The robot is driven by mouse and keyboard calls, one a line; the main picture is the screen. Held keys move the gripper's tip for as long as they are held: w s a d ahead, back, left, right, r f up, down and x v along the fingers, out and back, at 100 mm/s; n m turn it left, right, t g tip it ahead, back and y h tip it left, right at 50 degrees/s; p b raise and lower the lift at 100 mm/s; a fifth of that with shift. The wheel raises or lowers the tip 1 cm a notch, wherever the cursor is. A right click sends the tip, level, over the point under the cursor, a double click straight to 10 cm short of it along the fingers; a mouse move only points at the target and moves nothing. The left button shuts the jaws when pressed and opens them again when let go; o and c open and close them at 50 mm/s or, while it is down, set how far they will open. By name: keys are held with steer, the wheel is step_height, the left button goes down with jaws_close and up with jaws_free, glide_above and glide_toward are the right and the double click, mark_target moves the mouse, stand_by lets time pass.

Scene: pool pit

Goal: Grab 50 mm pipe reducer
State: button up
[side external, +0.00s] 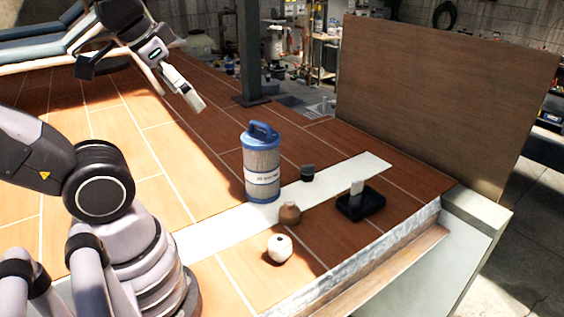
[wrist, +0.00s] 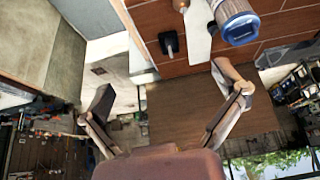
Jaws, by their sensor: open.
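My gripper (side external: 180,94) is open and empty, high above the tiled deck at the upper left of the side view. Its two fingers are spread wide in the wrist view (wrist: 162,80), with nothing between them.
A tall blue-topped filter cartridge (side external: 262,170) stands beside the grey piece. A brown jar-like piece (side external: 289,213), a white round piece with a hole (side external: 280,249) and a black block (side external: 361,206) bearing a white piece are nearby. A brown panel (side external: 440,105) stands behind right.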

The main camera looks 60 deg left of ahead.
steer(key=w+d+f+n+h, duration=0.1)
steer(key=w+d+f+h, duration=0.2)
steer(key=w, duration=0.8)
steer(key=n+g+y, duration=0.2)
steer(key=n+y, duration=0.4)
steer(key=n, duration=0.1)
glide_above(288, 202)
steer(key=s+d, duration=0.3)
step_height(288, 202, down, 25)
steer(key=x, duration=0.7)
steer(key=shift+a+f, duration=0.2)
steer(key=shift+f, duration=0.1)
steer(key=x, duration=0.5)
steer(key=shift+w+d+f, duration=0.15)
steer(key=shift+f, duration=0.2)
steer(key=c, duration=1.3)
